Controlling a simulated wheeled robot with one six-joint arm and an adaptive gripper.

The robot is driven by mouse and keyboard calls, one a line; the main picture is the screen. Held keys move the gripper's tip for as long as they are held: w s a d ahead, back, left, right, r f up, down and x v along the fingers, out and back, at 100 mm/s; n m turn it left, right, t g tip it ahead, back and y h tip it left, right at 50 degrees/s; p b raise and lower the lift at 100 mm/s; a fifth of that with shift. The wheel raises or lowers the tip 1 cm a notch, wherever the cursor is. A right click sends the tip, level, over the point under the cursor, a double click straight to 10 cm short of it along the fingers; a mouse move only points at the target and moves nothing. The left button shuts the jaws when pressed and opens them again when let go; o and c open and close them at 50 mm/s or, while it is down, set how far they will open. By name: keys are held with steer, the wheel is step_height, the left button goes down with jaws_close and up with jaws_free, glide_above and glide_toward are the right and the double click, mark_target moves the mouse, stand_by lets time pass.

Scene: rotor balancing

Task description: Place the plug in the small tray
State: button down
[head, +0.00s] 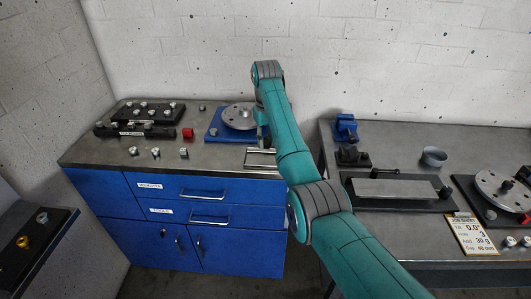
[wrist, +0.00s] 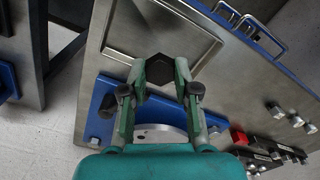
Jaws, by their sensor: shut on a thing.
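My gripper (wrist: 160,78) is shut on a dark hexagonal piece, the plug (wrist: 160,67), which sits between its two fingertips. In the wrist view the plug overlaps the near part of the small tray (wrist: 204,50), a shallow square metal tray on the cabinet top. I cannot tell the height of the plug above it. The tray also shows in the head view (head: 258,166), partly hidden by my arm, and it looks empty where visible. In the head view the gripper is mostly hidden behind my arm and the plug cannot be made out.
A blue-based rotor stand with a metal disc (head: 238,115) stands close to the tray. A red block (head: 187,133), several loose metal weights (head: 183,152) and a black weight rack (head: 148,112) are to its left. A second bench (head: 350,222) with fixtures stands at right.

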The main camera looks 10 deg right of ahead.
mark_target(266, 160)
steer(key=shift+f, duration=2.7)
steer(key=shift+f, duration=0.15)
steer(key=c, duration=0.9)
jaws_free()
steer(key=shift+o, duration=0.2)
step_height(266, 160, up, 12)
steer(key=shift+r, duration=0.15)
steer(key=shift+s, duration=0.1)
